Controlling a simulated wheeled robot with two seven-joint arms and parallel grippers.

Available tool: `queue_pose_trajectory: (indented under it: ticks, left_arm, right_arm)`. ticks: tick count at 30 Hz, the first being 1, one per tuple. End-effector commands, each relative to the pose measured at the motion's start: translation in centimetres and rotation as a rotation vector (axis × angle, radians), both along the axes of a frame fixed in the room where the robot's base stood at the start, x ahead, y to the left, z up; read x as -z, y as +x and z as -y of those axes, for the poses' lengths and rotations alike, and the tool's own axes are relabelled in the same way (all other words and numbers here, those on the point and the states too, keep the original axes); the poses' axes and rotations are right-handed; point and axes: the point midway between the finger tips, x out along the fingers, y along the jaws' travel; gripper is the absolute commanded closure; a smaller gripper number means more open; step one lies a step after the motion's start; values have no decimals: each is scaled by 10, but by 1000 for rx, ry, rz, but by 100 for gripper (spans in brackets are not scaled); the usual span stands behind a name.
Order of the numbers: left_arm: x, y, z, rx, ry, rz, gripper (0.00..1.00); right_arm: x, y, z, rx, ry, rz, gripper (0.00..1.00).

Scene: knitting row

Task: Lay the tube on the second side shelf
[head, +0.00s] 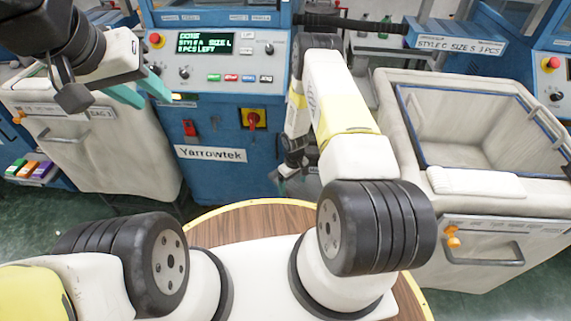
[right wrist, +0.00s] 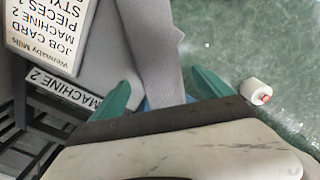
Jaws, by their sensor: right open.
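A grey ribbed knitted piece (right wrist: 152,45), which looks like the tube, runs between the two teal fingers of my right gripper (right wrist: 165,90) in the right wrist view. The fingers stand apart on either side of it. Its near end is hidden behind the gripper body. In the head view my right gripper (head: 281,184) is low in front of the blue machine, mostly hidden by my arm. A dark slatted shelf (right wrist: 30,135) with a "MACHINE 2" label is left of the fingers in the wrist view. My left gripper (head: 139,90) is open and empty at upper left.
A blue machine (head: 224,125) with a lit panel stands ahead. A large pale bin (head: 480,187) is at right and another (head: 130,150) at left. A job card (right wrist: 48,30) is above the shelf label. A white spool (right wrist: 256,92) lies on the green floor.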

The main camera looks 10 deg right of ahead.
Motion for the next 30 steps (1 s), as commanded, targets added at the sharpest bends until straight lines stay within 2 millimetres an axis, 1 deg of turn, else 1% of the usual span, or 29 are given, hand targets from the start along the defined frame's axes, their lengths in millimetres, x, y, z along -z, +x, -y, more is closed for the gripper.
queue_pose_trajectory:
  ticks: [1,5,13,17,18,20,21,24,30]
  left_arm:
    - [0,0,0,0,0,0,64]
    - [0,0,0,0,0,0,64]
    - [0,0,0,0,0,0,64]
    - [0,0,0,0,0,0,64]
    - [0,0,0,0,0,0,64]
    - [0,0,0,0,0,0,64]
    - [0,0,0,0,0,0,64]
    - [0,0,0,0,0,0,64]
    - [0,0,0,0,0,0,64]
  right_arm:
    - [9,0,-1,-1,0,-1,11]
    - [21,0,-1,0,0,0,11]
    - [24,0,-1,0,0,1,11]
    - [23,0,-1,0,0,1,36]
    - [23,0,-1,0,0,1,44]
    - [23,0,-1,0,0,0,56]
    - [23,0,-1,0,0,0,64]
    - [23,0,-1,0,0,1,82]
    - [23,0,-1,0,0,1,82]
